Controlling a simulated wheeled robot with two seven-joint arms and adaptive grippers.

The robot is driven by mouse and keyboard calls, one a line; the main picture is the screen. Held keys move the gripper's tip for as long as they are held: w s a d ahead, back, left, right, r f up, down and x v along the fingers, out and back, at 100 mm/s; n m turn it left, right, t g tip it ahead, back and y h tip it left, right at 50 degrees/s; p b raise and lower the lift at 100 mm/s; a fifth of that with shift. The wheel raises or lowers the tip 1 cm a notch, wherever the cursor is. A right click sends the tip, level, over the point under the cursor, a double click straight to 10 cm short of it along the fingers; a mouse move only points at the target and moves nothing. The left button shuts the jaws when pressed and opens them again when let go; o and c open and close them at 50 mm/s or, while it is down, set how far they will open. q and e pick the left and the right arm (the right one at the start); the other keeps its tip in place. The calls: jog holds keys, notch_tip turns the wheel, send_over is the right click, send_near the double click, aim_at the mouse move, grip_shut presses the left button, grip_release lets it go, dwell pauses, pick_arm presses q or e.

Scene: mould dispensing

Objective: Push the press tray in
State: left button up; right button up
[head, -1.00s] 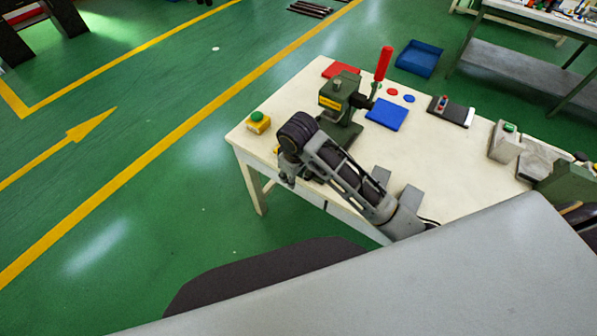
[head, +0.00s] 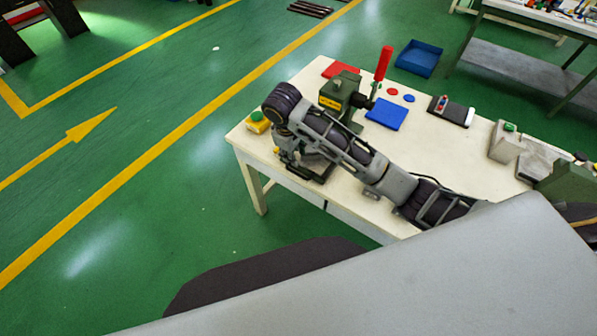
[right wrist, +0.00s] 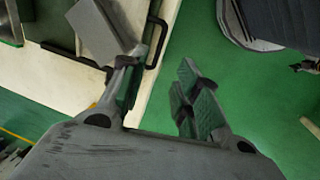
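The green press (head: 338,93) with its red lever (head: 383,63) stands on the cream table (head: 440,160). A dark flat piece that looks like the press tray (head: 318,174) shows at the table's front edge, partly covered by my right arm. In the right wrist view, a black bar handle (right wrist: 157,30) and a grey block (right wrist: 93,30) show at the table edge. My right gripper (right wrist: 164,62) is open, its left finger close to the handle; I cannot tell if they touch. In the head view the gripper is at the press's front. My left gripper is out of view.
A yellow box with a green button (head: 258,122) sits at the table's left corner, close to my right arm. A blue mat (head: 386,114), a red mat (head: 340,69) and a black holder (head: 451,110) lie on the table. A blue bin (head: 419,58) is beyond it.

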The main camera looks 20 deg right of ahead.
aim_at(299, 174)
jog(key=shift+w+d+f+p, duration=0.25)
jog(key=shift+d+f, duration=0.05)
jog(key=shift+f, duration=1.95)
jog(key=shift+w+d+f+p, duration=0.25)
jog(key=shift+w+d+f, duration=0.1)
jog(key=shift+f, duration=1.95)
jog(key=shift+w+d+f+p, duration=0.2)
jog(key=shift+d+f+p, duration=0.1)
jog(key=shift+f, duration=1.95)
grip_shut()
